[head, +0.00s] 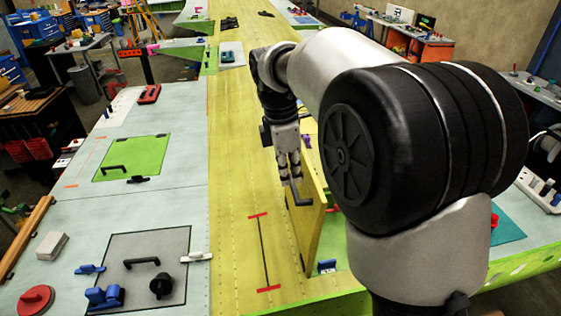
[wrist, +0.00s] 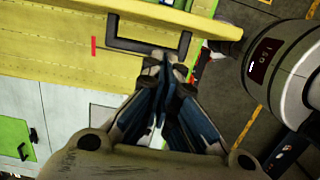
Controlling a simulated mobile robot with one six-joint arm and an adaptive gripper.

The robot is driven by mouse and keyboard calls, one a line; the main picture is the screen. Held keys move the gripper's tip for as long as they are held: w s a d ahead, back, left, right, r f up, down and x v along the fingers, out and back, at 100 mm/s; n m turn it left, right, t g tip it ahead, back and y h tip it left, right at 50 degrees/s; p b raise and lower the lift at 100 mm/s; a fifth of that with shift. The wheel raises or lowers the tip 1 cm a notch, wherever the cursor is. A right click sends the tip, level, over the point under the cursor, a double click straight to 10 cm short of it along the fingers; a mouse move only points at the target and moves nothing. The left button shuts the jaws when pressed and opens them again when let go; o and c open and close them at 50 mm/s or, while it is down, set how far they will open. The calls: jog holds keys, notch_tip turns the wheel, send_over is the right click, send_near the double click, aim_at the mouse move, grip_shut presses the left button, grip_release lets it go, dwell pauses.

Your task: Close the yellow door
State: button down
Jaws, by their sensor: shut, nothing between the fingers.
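The yellow door (head: 309,228) stands raised, roughly upright, from the yellow wing strip, right of centre in the head view. A dark handle (head: 299,196) sticks out from its left face near the top. The handle (wrist: 148,47) also shows in the wrist view as a dark U-shaped bar. My gripper (head: 294,180) is shut and empty, with its fingertips at the handle side of the door. In the wrist view the fingertips (wrist: 165,62) overlap the handle bar; I cannot tell whether they touch it.
A green panel (head: 132,158) and a grey panel (head: 120,260) with handles lie on the left wing skin. A blue clamp (head: 327,266) sits by the door's foot. The yellow strip (head: 238,215) left of the door is clear except for a black line with red ends.

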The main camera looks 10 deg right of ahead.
jog(key=shift+d+f, duration=0.1)
jog(key=shift+d, duration=1.1)
jog(key=shift+s+d, duration=0.1)
